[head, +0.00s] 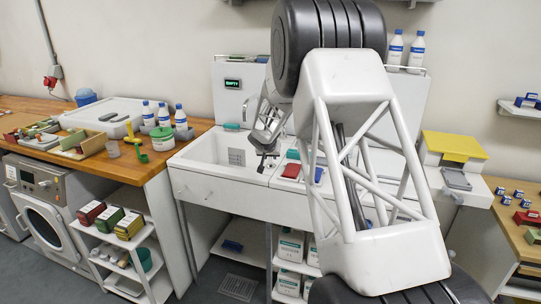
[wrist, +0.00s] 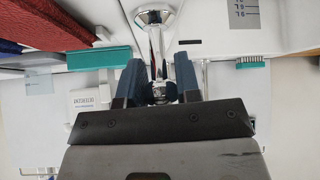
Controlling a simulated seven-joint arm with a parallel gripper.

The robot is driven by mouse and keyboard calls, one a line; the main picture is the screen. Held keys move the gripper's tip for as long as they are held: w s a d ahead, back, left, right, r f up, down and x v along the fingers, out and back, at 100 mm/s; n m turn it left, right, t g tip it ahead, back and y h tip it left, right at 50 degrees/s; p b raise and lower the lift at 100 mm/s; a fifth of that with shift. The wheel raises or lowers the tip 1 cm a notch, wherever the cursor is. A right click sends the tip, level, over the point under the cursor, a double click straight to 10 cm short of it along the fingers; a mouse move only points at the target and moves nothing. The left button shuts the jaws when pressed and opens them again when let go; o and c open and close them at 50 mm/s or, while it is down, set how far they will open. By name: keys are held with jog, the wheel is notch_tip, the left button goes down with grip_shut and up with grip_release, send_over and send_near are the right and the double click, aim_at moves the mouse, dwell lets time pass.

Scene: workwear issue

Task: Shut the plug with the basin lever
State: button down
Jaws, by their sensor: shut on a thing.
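The white basin (head: 212,158) is set in the counter at the middle of the head view, with a ruled grey patch on its inner wall. A small display (head: 233,84) on the panel behind it reads EMPTY. The chrome basin lever (wrist: 155,40) has a round flared base and a rounded end in the wrist view. My gripper (wrist: 159,88) is shut on the lever's end, one blue-grey finger on each side. In the head view my gripper (head: 267,146) is small and dark at the basin's right side, and the lever cannot be made out there. The plug is not visible.
A red folded cloth (head: 291,171) lies right of the basin; red fabric (wrist: 55,22) and a teal block (wrist: 100,58) show close by in the wrist view. A green brush (wrist: 240,62) is on the other side. White bottles (head: 163,114) stand left on the wooden counter.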

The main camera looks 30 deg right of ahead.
jog(key=shift+s+a+t+h, duration=0.3)
jog(key=shift+t+h, duration=0.2)
jog(key=shift+s+a+f, duration=0.1)
jog(key=shift+a+f, duration=0.05)
jog(key=shift+s+a+f+t+h, duration=0.15)
jog(key=shift+s+t+h, duration=0.05)
jog(key=shift+t+h, duration=0.45)
dwell(0.5)
jog(key=c, duration=0.8)
grip_release()
jog(key=shift+c, duration=0.2)
jog(key=shift+s, duration=0.1)
jog(key=v, duration=0.7)
jog(key=shift+a+r, duration=0.15)
jog(key=shift+r, duration=0.05)
jog(key=shift+s, duration=0.15)
